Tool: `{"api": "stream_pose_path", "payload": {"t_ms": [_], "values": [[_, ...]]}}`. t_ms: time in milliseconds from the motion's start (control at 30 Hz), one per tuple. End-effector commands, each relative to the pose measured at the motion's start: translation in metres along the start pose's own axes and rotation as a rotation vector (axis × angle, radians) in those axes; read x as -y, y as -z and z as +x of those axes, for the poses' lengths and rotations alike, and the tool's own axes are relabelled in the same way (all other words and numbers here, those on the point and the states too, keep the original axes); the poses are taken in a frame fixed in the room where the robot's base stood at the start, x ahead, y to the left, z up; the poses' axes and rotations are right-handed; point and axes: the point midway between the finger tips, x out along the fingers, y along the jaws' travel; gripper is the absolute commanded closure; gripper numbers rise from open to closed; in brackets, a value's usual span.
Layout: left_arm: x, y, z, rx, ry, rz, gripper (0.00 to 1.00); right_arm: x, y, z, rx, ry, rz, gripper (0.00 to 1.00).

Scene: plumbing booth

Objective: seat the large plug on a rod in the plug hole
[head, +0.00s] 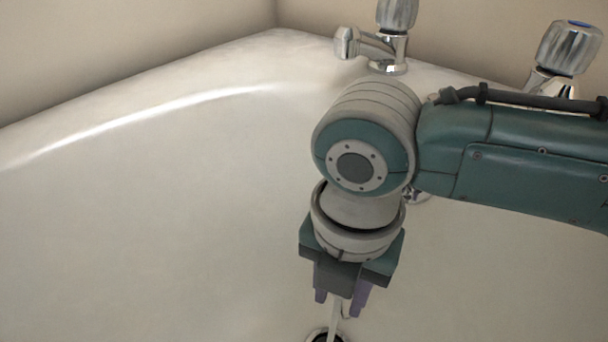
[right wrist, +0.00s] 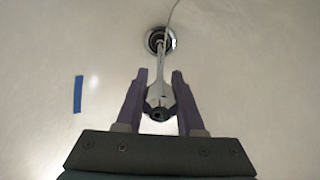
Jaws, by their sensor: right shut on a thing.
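My right gripper (head: 341,302) points down low in the head view, above the plug hole (head: 320,334), which is cut off by the bottom edge. Its purple fingers are shut on the pale rod of the plug (head: 336,312). In the right wrist view the fingers (right wrist: 159,73) hold the rod's thicker chrome end, and the thin rod (right wrist: 160,60) runs to the chrome-ringed plug hole (right wrist: 171,42). The dark plug head shows at the hole, but I cannot tell whether it sits in it or just above. My left gripper is not in view.
The white basin (head: 150,220) is wide and clear on the left. Chrome taps (head: 372,45) and (head: 568,50) stand on its back rim. A blue strip (right wrist: 78,94) lies on the basin surface. A thin cord (right wrist: 172,14) runs up from the hole.

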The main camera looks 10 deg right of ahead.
Motion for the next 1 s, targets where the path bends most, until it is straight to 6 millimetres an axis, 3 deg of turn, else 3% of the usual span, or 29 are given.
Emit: {"api": "stream_pose_path", "payload": {"t_ms": [567, 600, 867, 1000], "values": [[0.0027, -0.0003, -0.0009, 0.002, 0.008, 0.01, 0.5, 0.0, 0.0001, 0.0036, 0.0, 0.0, 0.0, 1.0], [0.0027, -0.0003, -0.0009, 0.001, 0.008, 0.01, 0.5, 0.0, 0.0001, 0.0036, 0.0, 0.0, 0.0, 0.59], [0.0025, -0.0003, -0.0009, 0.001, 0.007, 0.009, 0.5, 0.0, 0.0, 0.0036, 0.0, 0.0, 0.0, 0.29], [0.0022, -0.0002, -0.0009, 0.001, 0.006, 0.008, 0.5, 0.0, 0.0, 0.0036, 0.0, 0.0, 0.0, 0.28]]}}
